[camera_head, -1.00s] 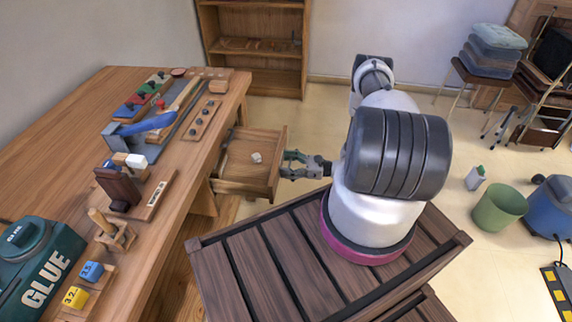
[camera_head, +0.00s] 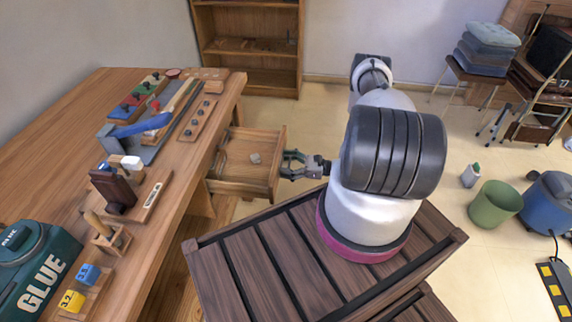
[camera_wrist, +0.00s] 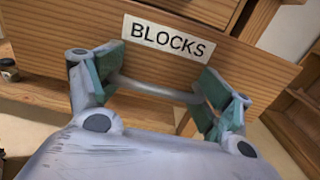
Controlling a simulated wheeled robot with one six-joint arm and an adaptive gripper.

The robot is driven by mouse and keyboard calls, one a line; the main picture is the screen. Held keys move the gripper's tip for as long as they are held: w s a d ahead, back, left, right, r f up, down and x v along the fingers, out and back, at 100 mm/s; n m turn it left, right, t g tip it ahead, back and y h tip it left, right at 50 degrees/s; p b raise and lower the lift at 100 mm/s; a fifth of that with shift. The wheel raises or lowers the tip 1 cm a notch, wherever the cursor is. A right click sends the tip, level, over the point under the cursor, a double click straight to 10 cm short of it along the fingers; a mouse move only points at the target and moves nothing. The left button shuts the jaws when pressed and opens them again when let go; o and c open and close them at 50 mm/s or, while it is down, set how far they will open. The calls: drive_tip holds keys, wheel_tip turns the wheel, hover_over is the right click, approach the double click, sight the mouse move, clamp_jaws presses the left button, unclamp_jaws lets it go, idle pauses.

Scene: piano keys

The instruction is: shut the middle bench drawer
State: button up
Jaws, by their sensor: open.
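The wooden bench drawer (camera_head: 243,185) is pulled out from the right side of the workbench (camera_head: 62,115). A small grey item (camera_head: 255,158) lies inside it. My gripper (camera_head: 289,166) is at the drawer's front, with its fingers spread. In the wrist view the drawer front (camera_wrist: 65,45) carries a white label (camera_wrist: 168,38) reading BLOCKS. My gripper (camera_wrist: 152,85) is open there, its fingertips on either side of a grey bar handle (camera_wrist: 155,90) below the label. Whether the fingertips touch the front cannot be told.
The bench top holds a green GLUE container (camera_head: 38,275), a blue-handled tool (camera_head: 140,127) and several wooden blocks. A bookshelf (camera_head: 248,45) stands at the back wall. A green bin (camera_head: 494,205) stands on the floor at right. Floor between bookshelf and arm is clear.

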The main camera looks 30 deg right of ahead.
drive_tip(key=shift+f, duration=0.1)
clamp_jaws()
idle(0.3)
idle(0.5)
